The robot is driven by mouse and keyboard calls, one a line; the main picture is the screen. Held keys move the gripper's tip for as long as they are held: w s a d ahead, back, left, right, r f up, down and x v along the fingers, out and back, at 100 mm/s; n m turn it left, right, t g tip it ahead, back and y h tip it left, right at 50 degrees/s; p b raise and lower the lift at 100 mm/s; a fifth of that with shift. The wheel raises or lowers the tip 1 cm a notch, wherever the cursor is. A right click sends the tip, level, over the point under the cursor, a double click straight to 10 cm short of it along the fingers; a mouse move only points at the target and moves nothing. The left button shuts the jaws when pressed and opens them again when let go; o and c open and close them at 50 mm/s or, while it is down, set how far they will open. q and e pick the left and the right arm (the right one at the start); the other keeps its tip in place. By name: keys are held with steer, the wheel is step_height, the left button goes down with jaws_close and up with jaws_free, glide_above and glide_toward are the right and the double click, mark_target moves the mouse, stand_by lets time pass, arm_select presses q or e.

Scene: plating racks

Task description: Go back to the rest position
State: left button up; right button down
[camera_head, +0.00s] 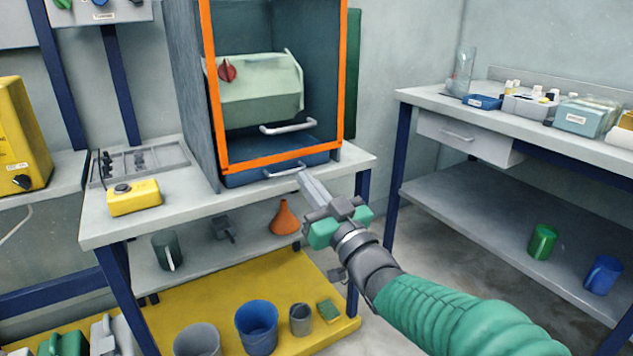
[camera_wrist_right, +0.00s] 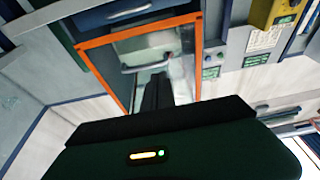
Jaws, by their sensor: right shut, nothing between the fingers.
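My right gripper (camera_head: 313,188) is shut and empty. In the head view it is in front of the cabinet, near the lower drawer's handle (camera_head: 284,170); I cannot tell whether it touches it. In the wrist view its dark fingers (camera_wrist_right: 156,95) are together, pointing at the orange-framed cabinet. The cabinet (camera_head: 280,159) stands on the grey bench, its orange frame around an open-looking front. Inside is a pale green box (camera_head: 255,98) with a red knob and a light handle. My left gripper does not show.
A yellow box (camera_head: 134,198) lies on the bench (camera_head: 110,228). An orange funnel (camera_head: 285,218) and a dark mug (camera_head: 166,251) sit on the shelf below. Buckets stand on a yellow platform (camera_head: 285,285). A side table (camera_head: 430,98) is at right, with open floor between.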

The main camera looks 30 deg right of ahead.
steer(key=s+a+f+g+p, duration=0.2)
steer(key=f+g, duration=0.2)
steer(key=f, duration=0.4)
steer(key=s+a+f+m+g+h+p, duration=0.1)
steer(key=s+f+g+p, duration=0.15)
steer(key=f, duration=0.45)
steer(key=s+a+f+g+p, duration=0.1)
steer(key=s+a+f+g, duration=0.1)
steer(key=f+g, duration=0.45)
steer(key=s+a+f+n+g+y+p, duration=0.1)
steer(key=s+a+f+g, duration=0.2)
steer(key=s+f, duration=0.3)
steer(key=s+a+f+g+p, duration=0.2)
steer(key=s+a+f+g, duration=0.15)
steer(key=s, duration=0.45)
step_height(320, 180, up, 37)
steer(key=d+p, duration=0.1)
steer(key=p, duration=3.5)
steer(key=shift+w+t+p, duration=0.15)
steer(key=shift+t+p, duration=0.2)
steer(key=shift+p, duration=0.05)
